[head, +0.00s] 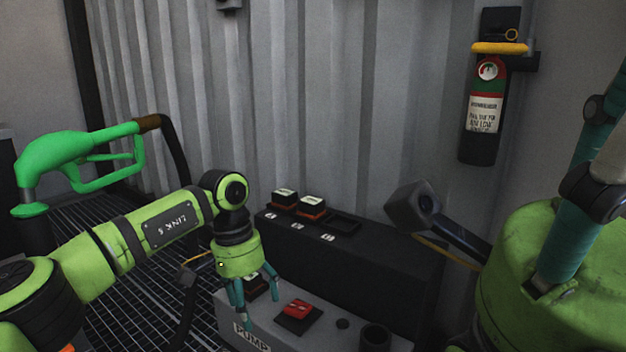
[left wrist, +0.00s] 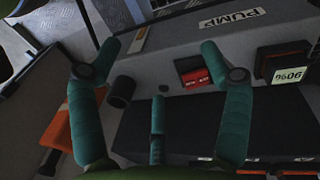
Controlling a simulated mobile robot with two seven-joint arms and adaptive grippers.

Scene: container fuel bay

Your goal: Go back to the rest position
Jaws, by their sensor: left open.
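My left gripper (head: 253,298) hangs fingers down over the grey pump console (head: 350,338) in the head view. Its teal fingers are spread, with nothing between them. In the left wrist view the open fingers (left wrist: 160,50) frame the console, with the red switch (left wrist: 195,77) and the lit display (left wrist: 288,76) to the right. The red switch (head: 298,312) also shows beside the fingers in the head view. My right gripper (head: 565,235) is large and close at the right edge, fingers pointing up. Its fingertips are cut off, so its opening cannot be judged.
A black stepped box (head: 385,262) behind the console carries two small blocks (head: 312,206) in its slots. A green fuel nozzle (head: 75,160) with a hose stands at left. A fire extinguisher (head: 482,115) hangs on the corrugated wall (head: 350,100). Dark floor grating (head: 115,235) lies at left.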

